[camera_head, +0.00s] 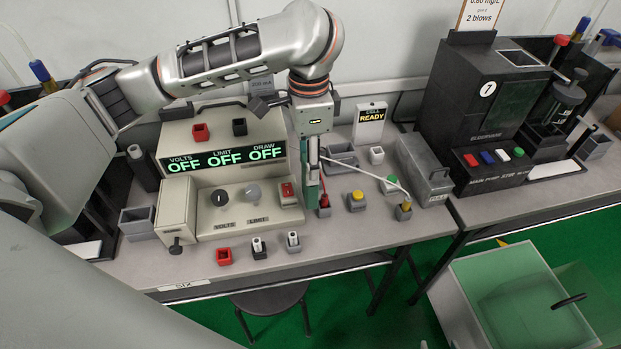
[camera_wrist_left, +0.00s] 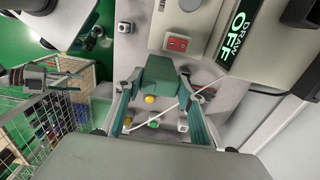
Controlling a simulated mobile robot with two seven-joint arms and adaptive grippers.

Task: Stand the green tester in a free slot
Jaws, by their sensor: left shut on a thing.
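My left gripper (camera_head: 312,186) points down in front of the right side of the bench supply. In the left wrist view its two fingers (camera_wrist_left: 157,100) are closed on a dark green block (camera_wrist_left: 160,76), which I take to be the green tester. It also shows as a narrow green strip (camera_head: 311,196) under the gripper in the head view, upright, its lower end close to the bench; contact is unclear. An open grey holder (camera_head: 341,151) stands behind and right of the gripper. Another grey open box (camera_head: 136,222) stands at the left.
The bench supply (camera_head: 222,155) reads OFF three times. A white lead (camera_head: 370,168) crosses right of the gripper to a yellow-topped block (camera_head: 404,209). A yellow button (camera_head: 356,199), a green button (camera_head: 390,184) and a grey case (camera_head: 425,168) stand right. Small holders (camera_head: 224,256) line the front edge.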

